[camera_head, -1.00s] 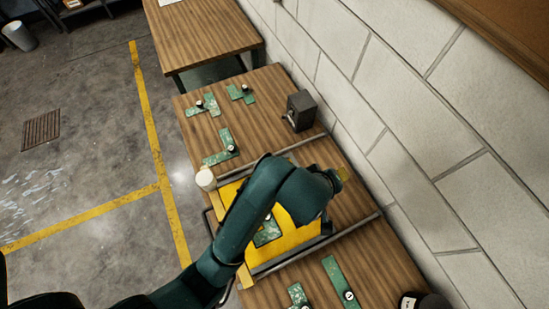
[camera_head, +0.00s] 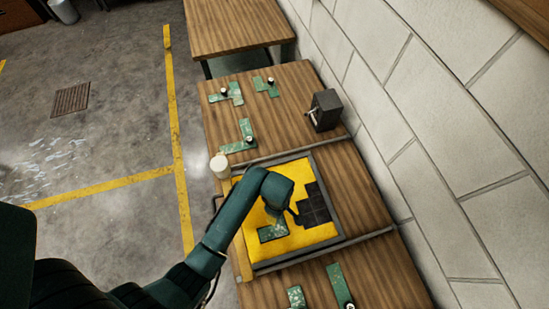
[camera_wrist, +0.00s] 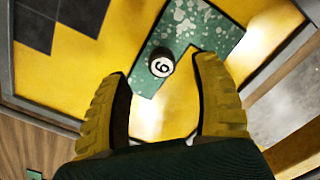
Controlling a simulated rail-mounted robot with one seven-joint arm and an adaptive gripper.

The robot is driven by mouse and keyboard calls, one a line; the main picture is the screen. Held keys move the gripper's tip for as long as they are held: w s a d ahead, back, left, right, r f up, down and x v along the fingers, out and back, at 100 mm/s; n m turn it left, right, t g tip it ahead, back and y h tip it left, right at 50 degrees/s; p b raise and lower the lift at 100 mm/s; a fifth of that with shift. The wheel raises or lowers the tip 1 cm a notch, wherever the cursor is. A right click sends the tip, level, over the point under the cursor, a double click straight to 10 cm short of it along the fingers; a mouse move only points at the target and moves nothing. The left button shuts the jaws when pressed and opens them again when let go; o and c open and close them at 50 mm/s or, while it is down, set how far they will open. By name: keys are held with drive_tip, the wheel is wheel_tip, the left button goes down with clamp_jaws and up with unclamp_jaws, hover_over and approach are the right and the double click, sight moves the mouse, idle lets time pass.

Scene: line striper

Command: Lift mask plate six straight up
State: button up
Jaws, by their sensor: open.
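Mask plate six (camera_head: 270,232) is a green, paint-speckled plate lying on the yellow board (camera_head: 318,236). In the wrist view the plate (camera_wrist: 205,30) carries a dark round knob with a white top marked 6 (camera_wrist: 162,62). My gripper (camera_wrist: 162,66) is open, with its yellow fingers on either side of the knob in the picture. A gap shows between each fingertip and the knob; I cannot tell the height. In the head view my arm's end hides the knob and part of the plate.
A dark gridded patch (camera_head: 314,205) lies on the board beside the plate. Other green plates with knobs lie on the wooden table behind (camera_head: 246,137) and in front (camera_head: 338,286). A white cylinder (camera_head: 220,166) stands at the board's corner, and a dark box (camera_head: 325,110) near the wall.

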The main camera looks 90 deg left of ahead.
sight(269, 233)
drive_tip(key=f, duration=0.4)
drive_tip(key=shift+s, duration=0.2)
clamp_jaws()
